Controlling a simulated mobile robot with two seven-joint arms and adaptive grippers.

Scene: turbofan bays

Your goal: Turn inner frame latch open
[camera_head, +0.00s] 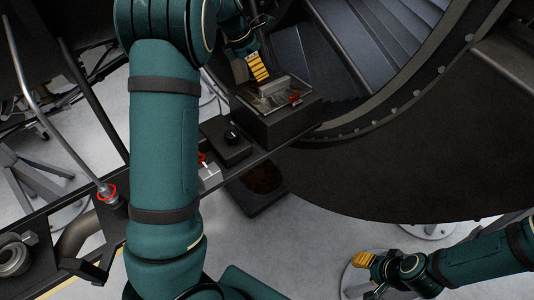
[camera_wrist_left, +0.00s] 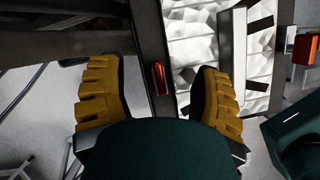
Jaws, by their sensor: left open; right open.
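My left gripper (camera_head: 257,67) is above the dark box at the top centre of the head view. In the left wrist view its two yellow fingers (camera_wrist_left: 160,88) are apart, with nothing held. A small orange-red latch (camera_wrist_left: 160,78) on a dark frame bar appears between the fingers, apart from both. A second orange latch (camera_wrist_left: 302,49) is at the right edge of that view. A red latch (camera_head: 294,98) shows on the box's front edge in the head view. I cannot tell which is the inner frame latch. My right gripper (camera_head: 364,260) is open and empty at lower right.
The dark box (camera_head: 285,122) has a clear or shiny top and sits beside the large round engine casing (camera_head: 400,165). A black knob block (camera_head: 228,140), a red-handled grey bracket (camera_head: 209,174) and a red-ringed fitting (camera_head: 107,193) line the dark rail. My left arm hides part of it.

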